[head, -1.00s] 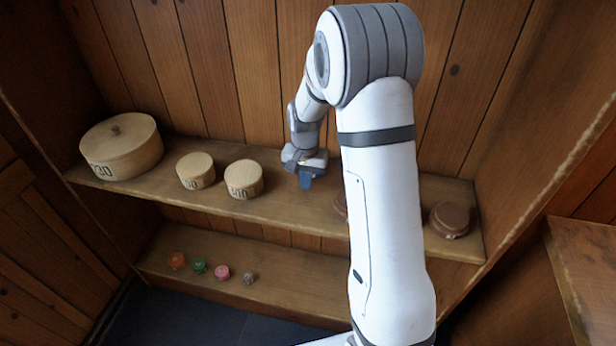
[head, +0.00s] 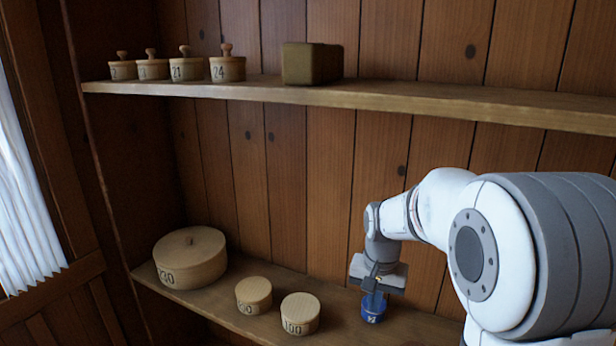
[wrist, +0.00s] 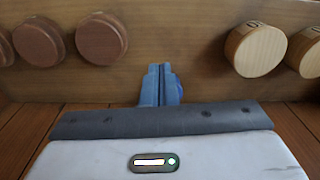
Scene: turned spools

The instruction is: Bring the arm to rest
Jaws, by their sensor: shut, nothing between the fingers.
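My gripper (head: 376,290) hangs over the shelf at the right in the head view, to the right of the round box marked 100. In the wrist view its blue fingers (wrist: 160,86) are together, with nothing between them. My arm is bent and reaches in from the right.
On the lower shelf stand a large round box (head: 190,259) and two small round boxes (head: 253,295) (head: 300,314). The upper shelf (head: 400,97) holds several knobbed boxes (head: 228,69) and an olive block (head: 312,64). Brown round lids (wrist: 101,39) show in the wrist view.

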